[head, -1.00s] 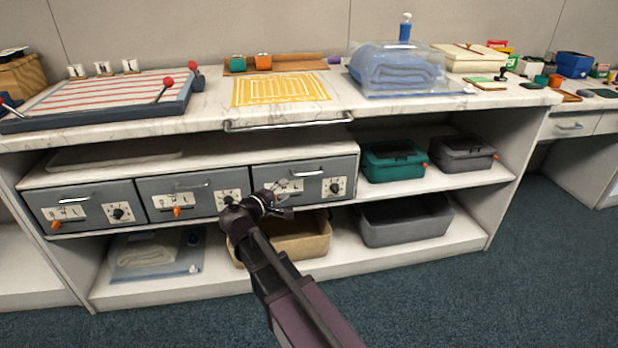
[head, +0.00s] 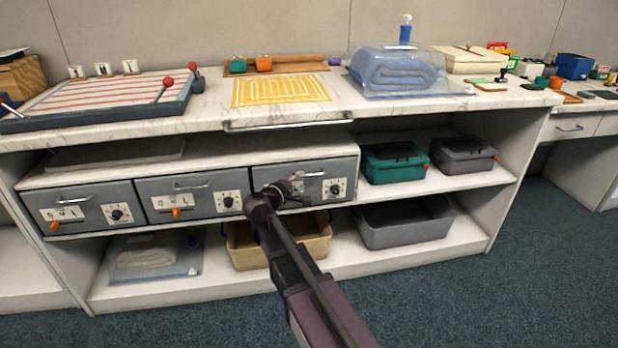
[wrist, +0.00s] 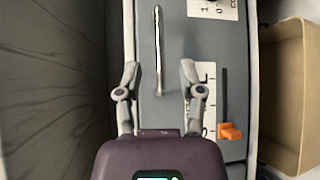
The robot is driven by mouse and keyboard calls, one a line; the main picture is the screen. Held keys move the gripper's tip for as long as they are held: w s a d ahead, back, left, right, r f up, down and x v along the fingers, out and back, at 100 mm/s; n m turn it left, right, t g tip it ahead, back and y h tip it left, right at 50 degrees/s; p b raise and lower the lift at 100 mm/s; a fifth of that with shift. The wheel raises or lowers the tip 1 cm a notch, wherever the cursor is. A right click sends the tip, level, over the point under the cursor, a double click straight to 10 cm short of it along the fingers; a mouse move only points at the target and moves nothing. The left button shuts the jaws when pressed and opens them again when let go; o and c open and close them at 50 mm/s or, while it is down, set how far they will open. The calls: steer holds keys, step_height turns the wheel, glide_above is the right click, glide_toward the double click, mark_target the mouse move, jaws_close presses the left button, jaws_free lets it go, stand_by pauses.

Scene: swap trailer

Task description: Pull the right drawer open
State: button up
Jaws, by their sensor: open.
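The right drawer (head: 262,178) is the rightmost of three grey drawers under the counter and looks shut, flush with its neighbours. Its silver bar handle (head: 313,174) shows above my gripper (head: 297,189), which covers part of the drawer front. In the wrist view the handle (wrist: 158,45) runs up the picture between the two spread fingers of my gripper (wrist: 159,75). The fingers are open, one on each side of the bar, with gaps to it. An orange slider (wrist: 229,131) sits on a white label beside the right finger.
The middle drawer (head: 160,200) and left drawer (head: 90,213) adjoin on the left. A green bin (head: 392,165) stands just right of the drawers. A tan bin (head: 310,244) is on the shelf below. A silver rail (head: 285,124) runs along the counter's front edge above.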

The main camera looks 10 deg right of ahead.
mark_target(310, 175)
steer(key=shift+b+x, duration=0.35)
steer(key=shift+x, duration=2.7)
